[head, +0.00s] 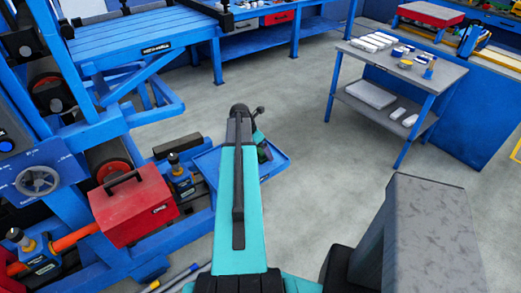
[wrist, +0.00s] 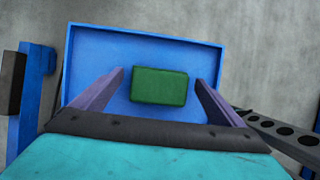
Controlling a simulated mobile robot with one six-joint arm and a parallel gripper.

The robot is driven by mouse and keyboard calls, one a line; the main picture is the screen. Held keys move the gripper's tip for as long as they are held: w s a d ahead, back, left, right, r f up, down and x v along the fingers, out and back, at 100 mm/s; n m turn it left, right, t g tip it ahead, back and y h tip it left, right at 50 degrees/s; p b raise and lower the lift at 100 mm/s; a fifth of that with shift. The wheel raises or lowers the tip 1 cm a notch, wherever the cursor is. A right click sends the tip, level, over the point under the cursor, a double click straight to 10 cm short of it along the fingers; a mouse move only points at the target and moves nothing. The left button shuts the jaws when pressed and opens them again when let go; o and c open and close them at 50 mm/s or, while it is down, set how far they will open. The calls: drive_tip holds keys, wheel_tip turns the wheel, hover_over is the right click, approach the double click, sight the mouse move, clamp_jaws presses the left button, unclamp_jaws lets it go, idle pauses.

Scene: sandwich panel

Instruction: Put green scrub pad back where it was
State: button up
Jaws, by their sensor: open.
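The green scrub pad (wrist: 159,86) lies flat on a blue tray (wrist: 150,41), near the tray's middle in the wrist view. My gripper (wrist: 160,77) is open, with one finger to the left and one to the right of the pad. Gaps show between the pad and both fingers, so it is not gripped. I cannot tell the height of the fingers above the tray. In the head view my arm hides much of the tray (head: 278,163), and a dark green patch beside the arm may be the pad.
A red toolbox (head: 133,207) and blue machine frame stand left of the tray. A grey-topped cart (head: 400,62) with white and blue items stands back right. A blue workbench (head: 150,45) is at the back left. Grey floor (head: 300,110) is clear between tray and cart.

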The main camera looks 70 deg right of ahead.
drive_tip(key=b+v, duration=0.2)
drive_tip(key=v, duration=0.9)
drive_tip(key=shift+a+r+b, duration=0.15)
drive_tip(key=shift+r+b, duration=0.15)
drive_tip(key=shift+b, duration=0.05)
drive_tip(key=shift+w, duration=0.1)
idle(0.8)
